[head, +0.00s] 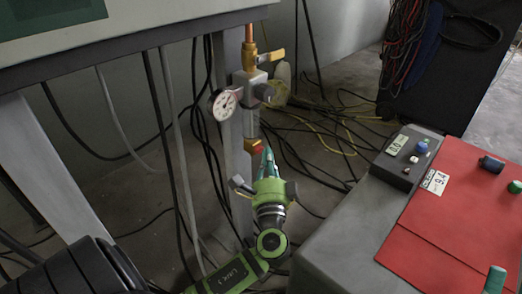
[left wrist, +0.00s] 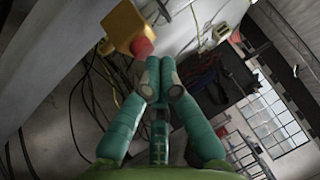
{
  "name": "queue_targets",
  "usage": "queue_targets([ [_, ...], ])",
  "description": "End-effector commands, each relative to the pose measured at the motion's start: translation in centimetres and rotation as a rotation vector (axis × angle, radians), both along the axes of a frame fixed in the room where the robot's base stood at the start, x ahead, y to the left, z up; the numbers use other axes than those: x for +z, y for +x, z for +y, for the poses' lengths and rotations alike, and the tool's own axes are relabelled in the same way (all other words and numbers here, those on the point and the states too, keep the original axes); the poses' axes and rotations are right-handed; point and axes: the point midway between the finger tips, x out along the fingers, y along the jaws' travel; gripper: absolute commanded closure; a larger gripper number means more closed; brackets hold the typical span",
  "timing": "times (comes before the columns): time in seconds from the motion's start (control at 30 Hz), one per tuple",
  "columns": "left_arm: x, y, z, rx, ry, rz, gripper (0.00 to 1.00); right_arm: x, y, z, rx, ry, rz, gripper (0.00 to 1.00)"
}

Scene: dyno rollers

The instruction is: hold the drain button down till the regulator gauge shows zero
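The regulator (head: 249,86) hangs on a copper pipe beside a grey post, with a round white gauge (head: 225,104) on its left. The gauge has a red needle, too small to read exactly. At the regulator's lower end is a yellow block with the red drain button (head: 256,142); the button also shows in the left wrist view (left wrist: 142,46). My left gripper (head: 267,153) points up just below the button, its teal fingertips together and empty. In the wrist view the fingertips (left wrist: 159,76) overlap the button's lower edge; I cannot tell whether they touch it. A teal tip like my right gripper's (head: 495,279) shows at lower right.
A yellow valve handle (head: 272,56) sticks out above the regulator. A red panel (head: 440,225) and a grey box with a display (head: 408,157) lie on a grey bench at right. Black and yellow cables (head: 340,135) cover the floor. A bench edge overhangs at upper left.

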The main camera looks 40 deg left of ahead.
Motion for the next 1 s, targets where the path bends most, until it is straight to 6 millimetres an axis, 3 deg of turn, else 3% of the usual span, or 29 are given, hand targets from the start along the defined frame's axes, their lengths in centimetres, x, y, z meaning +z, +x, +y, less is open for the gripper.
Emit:
queue_targets([
  [1.0,-0.04,0.04,0.88,0.002,-0.001,0.0,1.0,-0.04,0.02,0.01,0.0,0.0,0.0,0.47],
])
